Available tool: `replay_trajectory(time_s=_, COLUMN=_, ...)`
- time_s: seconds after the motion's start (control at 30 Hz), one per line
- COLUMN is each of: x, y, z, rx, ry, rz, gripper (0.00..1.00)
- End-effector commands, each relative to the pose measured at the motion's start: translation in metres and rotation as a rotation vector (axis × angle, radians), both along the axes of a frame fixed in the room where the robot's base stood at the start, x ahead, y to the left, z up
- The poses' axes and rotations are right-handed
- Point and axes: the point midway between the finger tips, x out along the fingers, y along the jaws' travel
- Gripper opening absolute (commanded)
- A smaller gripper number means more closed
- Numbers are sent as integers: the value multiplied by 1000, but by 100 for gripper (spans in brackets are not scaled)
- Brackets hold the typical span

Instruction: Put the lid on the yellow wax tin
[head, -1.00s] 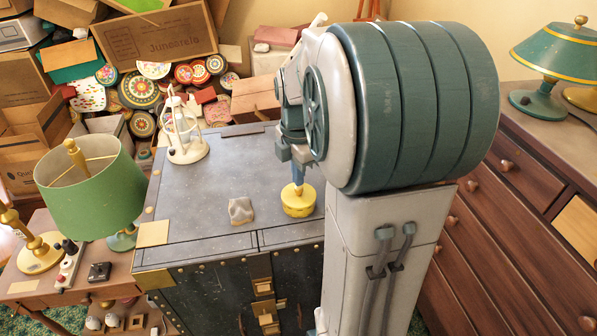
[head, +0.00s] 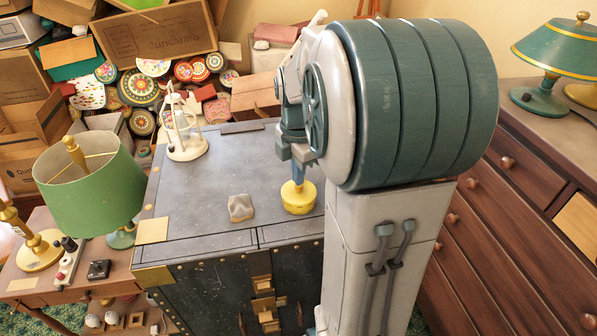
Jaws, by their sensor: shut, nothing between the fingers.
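The yellow wax tin (head: 299,203) stands upright on the dark trunk top, near its right side. A narrower yellow part rises from the middle of its top, like a lid's knob; I cannot make out a seam between lid and tin. My gripper (head: 298,180) points straight down over the tin, its blue fingers shut and empty. The fingertips are at or just above the yellow knob; I cannot tell whether they touch it. My arm hides the area behind and to the right of the tin.
A white lantern-like frame (head: 185,135) stands at the trunk's back left. A green lamp (head: 90,190) is beyond the left edge. A wooden dresser (head: 520,180) stands at right.

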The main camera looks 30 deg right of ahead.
Motion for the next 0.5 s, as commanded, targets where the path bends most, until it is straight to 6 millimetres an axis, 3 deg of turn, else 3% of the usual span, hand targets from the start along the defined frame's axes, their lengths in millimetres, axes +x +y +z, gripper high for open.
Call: replay_trajectory(time_s=0.5, x=0, y=0, z=35, rx=-1, ry=-2, rz=0, gripper=0)
